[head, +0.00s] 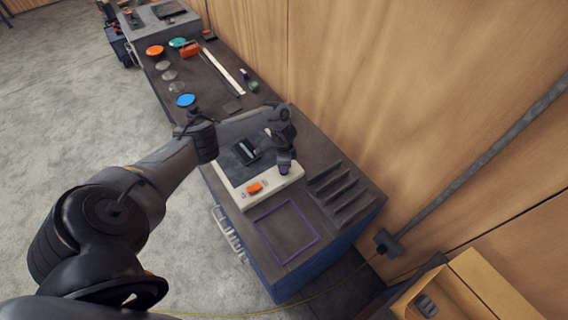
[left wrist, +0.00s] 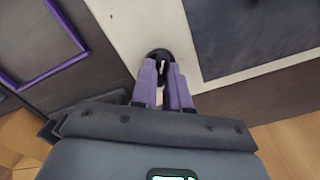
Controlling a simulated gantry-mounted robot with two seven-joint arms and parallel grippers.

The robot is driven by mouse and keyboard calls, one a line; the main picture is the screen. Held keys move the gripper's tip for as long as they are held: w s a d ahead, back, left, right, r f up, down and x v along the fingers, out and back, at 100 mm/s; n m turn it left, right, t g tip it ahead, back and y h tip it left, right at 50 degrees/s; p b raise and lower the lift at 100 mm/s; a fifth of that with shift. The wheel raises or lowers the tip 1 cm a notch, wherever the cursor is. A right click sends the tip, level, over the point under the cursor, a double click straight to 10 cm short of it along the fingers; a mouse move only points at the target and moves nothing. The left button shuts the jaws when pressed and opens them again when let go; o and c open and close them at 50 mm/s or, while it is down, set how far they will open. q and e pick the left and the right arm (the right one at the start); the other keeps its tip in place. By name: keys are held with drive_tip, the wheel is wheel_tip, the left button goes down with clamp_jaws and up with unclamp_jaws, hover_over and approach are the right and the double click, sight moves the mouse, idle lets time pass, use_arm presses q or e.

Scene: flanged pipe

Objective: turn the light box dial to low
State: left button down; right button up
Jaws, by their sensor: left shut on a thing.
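The light box (head: 274,186) is a pale box on the bench top, with a dark panel and an orange switch (head: 254,187) on its face. It also shows in the left wrist view (left wrist: 122,25). Its dial (left wrist: 158,54) is a small black knob with a white mark, close to the box's edge. My left gripper (head: 285,166) is down at the box's right corner. In the left wrist view its purple fingers (left wrist: 163,75) are shut on the dial, one on each side. In the head view the gripper hides the dial. The dial's labels are not readable. My right gripper is not in view.
A purple outlined square (head: 285,231) lies empty in front of the box. A dark slotted rack (head: 341,194) stands at its right. Coloured discs, including a blue one (head: 186,100), lie further back along the bench. A wooden wall borders the bench's right side.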

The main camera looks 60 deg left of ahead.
use_arm(q)
drive_tip(key=n, duration=0.6)
drive_tip(key=shift+n, duration=0.3)
drive_tip(key=shift+r, duration=0.1)
idle(0.3)
drive_tip(key=c, duration=1.1)
unclamp_jaws()
drive_tip(key=shift+r, duration=5.35)
